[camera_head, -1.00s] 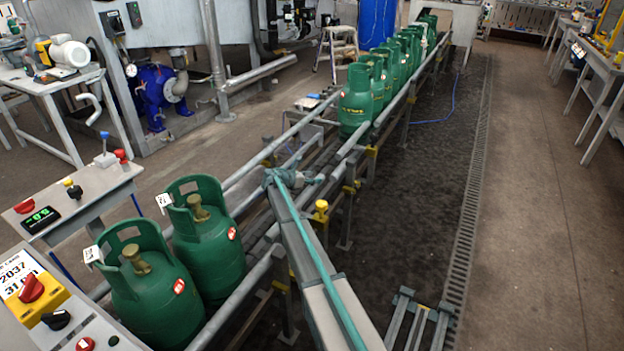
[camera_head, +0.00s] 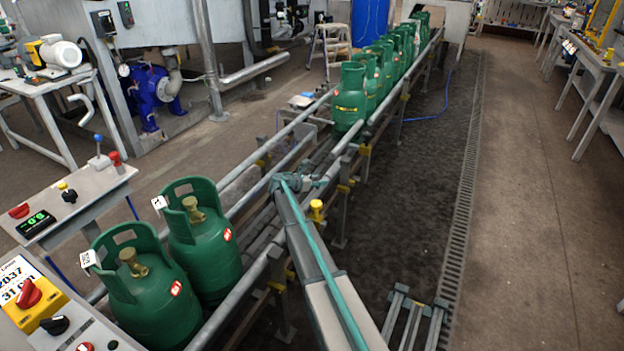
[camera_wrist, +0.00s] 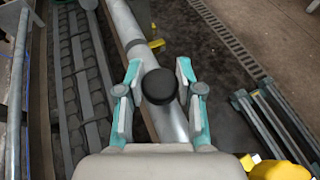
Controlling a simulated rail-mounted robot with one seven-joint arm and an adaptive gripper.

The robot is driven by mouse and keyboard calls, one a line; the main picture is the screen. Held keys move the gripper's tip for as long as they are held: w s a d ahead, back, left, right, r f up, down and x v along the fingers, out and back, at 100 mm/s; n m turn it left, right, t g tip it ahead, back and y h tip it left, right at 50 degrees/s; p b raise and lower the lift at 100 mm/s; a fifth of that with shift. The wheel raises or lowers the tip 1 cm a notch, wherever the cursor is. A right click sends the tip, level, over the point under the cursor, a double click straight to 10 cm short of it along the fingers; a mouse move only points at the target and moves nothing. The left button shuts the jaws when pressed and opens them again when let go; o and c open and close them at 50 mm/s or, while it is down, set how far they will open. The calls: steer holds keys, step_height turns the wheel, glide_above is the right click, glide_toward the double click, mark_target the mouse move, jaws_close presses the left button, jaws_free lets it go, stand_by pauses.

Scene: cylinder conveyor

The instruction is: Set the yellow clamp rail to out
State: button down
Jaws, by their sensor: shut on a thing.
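My gripper (camera_head: 300,183) is over the near right-hand side of the conveyor. In the wrist view its teal fingers (camera_wrist: 158,92) stand on either side of a round black knob (camera_wrist: 158,86) and are shut on it. The knob sits over the grey guide rail (camera_wrist: 126,28), a long pipe running along the conveyor's right edge; it also shows in the head view (camera_head: 236,300). A yellow clamp (camera_head: 365,150) shows along the rail, and a yellow knob (camera_head: 316,208) stands just right of my gripper. My gripper hides the black knob in the head view.
Two green gas cylinders (camera_head: 203,245) stand on the near conveyor, left of my arm. A row of green cylinders (camera_head: 350,98) stands farther along. A control panel (camera_head: 40,310) is at lower left. A grey frame (camera_head: 415,318) lies at lower right. The right-hand floor is open.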

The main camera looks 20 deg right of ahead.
steer(key=c, duration=0.7)
jaws_free()
steer(key=shift+s+d, duration=0.25)
steer(key=shift+s, duration=0.15)
steer(key=shift+w, duration=0.1)
steer(key=shift+a, duration=0.1)
steer(key=shift+a, duration=0.1)
steer(key=shift+a+r, duration=0.1)
steer(key=shift+a, duration=0.2)
steer(key=v, duration=1.1)
steer(key=shift+a, duration=0.1)
